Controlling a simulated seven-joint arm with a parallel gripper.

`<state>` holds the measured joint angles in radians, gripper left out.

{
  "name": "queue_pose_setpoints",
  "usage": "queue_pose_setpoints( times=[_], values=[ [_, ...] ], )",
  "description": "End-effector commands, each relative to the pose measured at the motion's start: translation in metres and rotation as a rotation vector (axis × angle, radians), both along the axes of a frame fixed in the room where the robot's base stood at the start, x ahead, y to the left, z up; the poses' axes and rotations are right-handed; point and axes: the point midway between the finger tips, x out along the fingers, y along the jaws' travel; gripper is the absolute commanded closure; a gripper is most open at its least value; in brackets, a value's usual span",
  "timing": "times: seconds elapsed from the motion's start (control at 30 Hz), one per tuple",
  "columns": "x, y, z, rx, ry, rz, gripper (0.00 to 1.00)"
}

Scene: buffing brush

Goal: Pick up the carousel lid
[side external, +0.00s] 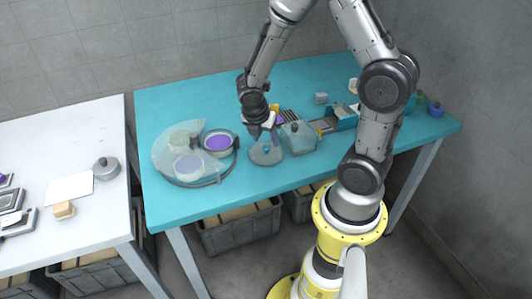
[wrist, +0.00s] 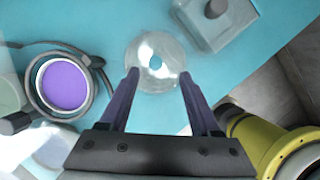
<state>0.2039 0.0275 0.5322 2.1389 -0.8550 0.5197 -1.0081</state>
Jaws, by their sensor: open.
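I cannot tell the exact height gap. The carousel (side external: 196,182), with purple and pale round pads and a clear partial cover, stands left of the lid.
A clear box with a dark knob (side external: 298,137) stands close to the right of the lid, also in the wrist view (wrist: 218,22). Small blocks and tools lie behind it. A purple pad (wrist: 64,85) sits to the left. Bare teal table (side external: 255,180) lies in front of the lid.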

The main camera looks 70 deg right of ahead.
Motion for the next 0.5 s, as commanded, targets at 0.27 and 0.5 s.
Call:
queue_pose_setpoints(
  times=[0.27,0.5],
  values=[
    [0.007,-0.013,-0.032,0.001,0.003,-0.001,0.36],
    [0.007,-0.019,-0.048,0.001,-0.001,-0.002,0.36]
  ],
)
